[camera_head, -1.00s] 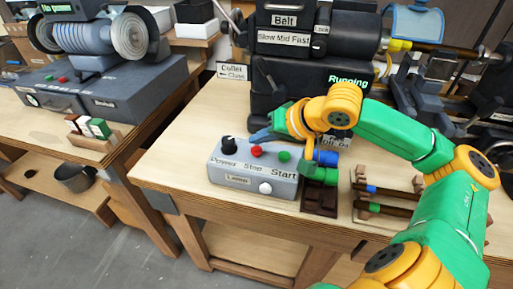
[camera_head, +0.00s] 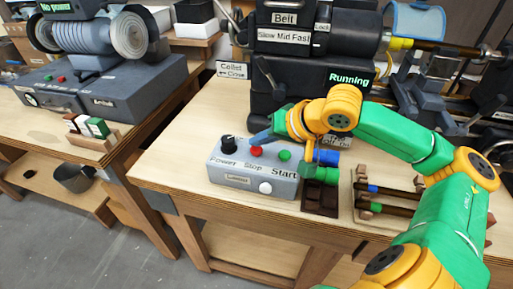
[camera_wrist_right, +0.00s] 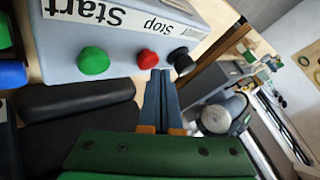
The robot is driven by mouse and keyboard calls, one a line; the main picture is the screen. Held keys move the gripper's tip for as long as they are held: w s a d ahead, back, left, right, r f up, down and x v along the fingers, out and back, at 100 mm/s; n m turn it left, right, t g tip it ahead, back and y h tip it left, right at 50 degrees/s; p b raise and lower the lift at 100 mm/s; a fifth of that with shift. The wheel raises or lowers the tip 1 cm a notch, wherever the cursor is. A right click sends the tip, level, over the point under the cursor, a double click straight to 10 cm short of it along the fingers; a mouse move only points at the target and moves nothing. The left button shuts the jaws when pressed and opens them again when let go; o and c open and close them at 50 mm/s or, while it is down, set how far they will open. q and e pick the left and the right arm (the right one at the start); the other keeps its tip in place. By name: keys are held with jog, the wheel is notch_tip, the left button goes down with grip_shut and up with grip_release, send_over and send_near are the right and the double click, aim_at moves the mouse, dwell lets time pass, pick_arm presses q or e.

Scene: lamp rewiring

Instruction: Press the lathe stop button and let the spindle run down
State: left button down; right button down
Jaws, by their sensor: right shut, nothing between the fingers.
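The lathe control box (camera_head: 235,180) is grey and sits on the wooden bench. It carries a black Power knob (camera_head: 228,143), a red Stop button (camera_head: 256,152) and a green Start button (camera_head: 285,155). My right gripper (camera_head: 254,141) is shut and empty, its blue fingertips just above and behind the Stop button. In the right wrist view, the fingertips (camera_wrist_right: 160,73) are close beside the red button (camera_wrist_right: 148,59); I cannot tell whether they touch it. The lathe's display (camera_head: 349,79) reads "Running". My left gripper is not in view.
A white button (camera_head: 265,188) is on the box's front face. Blue and green cylinders in a dark holder (camera_head: 320,198) and a rack of rods (camera_head: 385,195) stand to the right. The lathe headstock (camera_head: 285,75) rises behind. Bare bench lies left of the box.

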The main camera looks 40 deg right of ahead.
aim_at(260, 151)
jog(key=shift+f+b, duration=0.6)
dwell(0.5)
jog(key=shift+r, duration=0.15)
jog(key=shift+r+p, duration=0.85)
jog(key=shift+p, duration=0.25)
notch_tip(260, 151, up, 5)
jog(key=p, duration=0.5)
jog(key=shift+r, duration=0.15)
